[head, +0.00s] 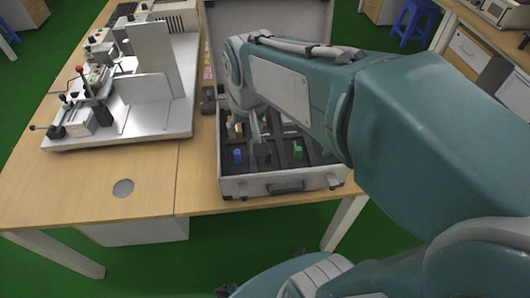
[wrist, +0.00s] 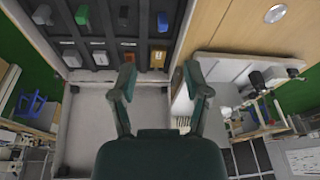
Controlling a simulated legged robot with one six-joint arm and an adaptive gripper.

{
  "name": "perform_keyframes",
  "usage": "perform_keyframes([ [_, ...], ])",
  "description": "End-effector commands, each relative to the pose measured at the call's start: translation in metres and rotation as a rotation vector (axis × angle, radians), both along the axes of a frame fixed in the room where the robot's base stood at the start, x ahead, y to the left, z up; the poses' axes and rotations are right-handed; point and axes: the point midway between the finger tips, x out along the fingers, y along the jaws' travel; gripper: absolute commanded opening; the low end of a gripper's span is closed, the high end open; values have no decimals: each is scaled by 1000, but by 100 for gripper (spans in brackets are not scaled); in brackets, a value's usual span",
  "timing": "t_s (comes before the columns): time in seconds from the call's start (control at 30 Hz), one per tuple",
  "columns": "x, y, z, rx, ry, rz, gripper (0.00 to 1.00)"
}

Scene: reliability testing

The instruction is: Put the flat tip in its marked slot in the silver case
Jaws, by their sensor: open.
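The open silver case (head: 235,187) stands on the wooden table in the head view, with its lid raised at the back. In the wrist view its dark compartment tray (wrist: 143,35) holds several small pieces: green (wrist: 82,15), blue (wrist: 162,21), yellow-orange (wrist: 157,59) and several grey or whitish ones. I cannot tell which is the flat tip, and no slot marking is legible. My gripper (wrist: 159,75) is open, its two fingers apart with nothing seen between them. In the head view my gripper hangs over the case and is partly hidden by my arm.
A metal test rig (head: 125,100) with a lever and upright plates stands on the table (head: 90,185) left of the case. A small dark object (head: 208,100) lies between them. The table's front left is clear apart from a round grommet (head: 122,188). A blue stool (head: 413,18) stands behind.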

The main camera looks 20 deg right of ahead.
Motion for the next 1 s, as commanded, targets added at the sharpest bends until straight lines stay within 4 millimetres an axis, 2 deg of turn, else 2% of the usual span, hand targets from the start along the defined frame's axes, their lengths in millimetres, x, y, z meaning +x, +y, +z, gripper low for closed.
perform_keyframes([
  [0.03,-15,0,7,-5,-36,17,62],
  [0.2,-58,0,17,-24,-133,78,62],
  [0.4,-95,0,18,-48,-221,132,62],
  [0.57,-104,0,16,-56,-244,146,62],
  [1.0,-104,0,16,-55,-243,146,62],
])
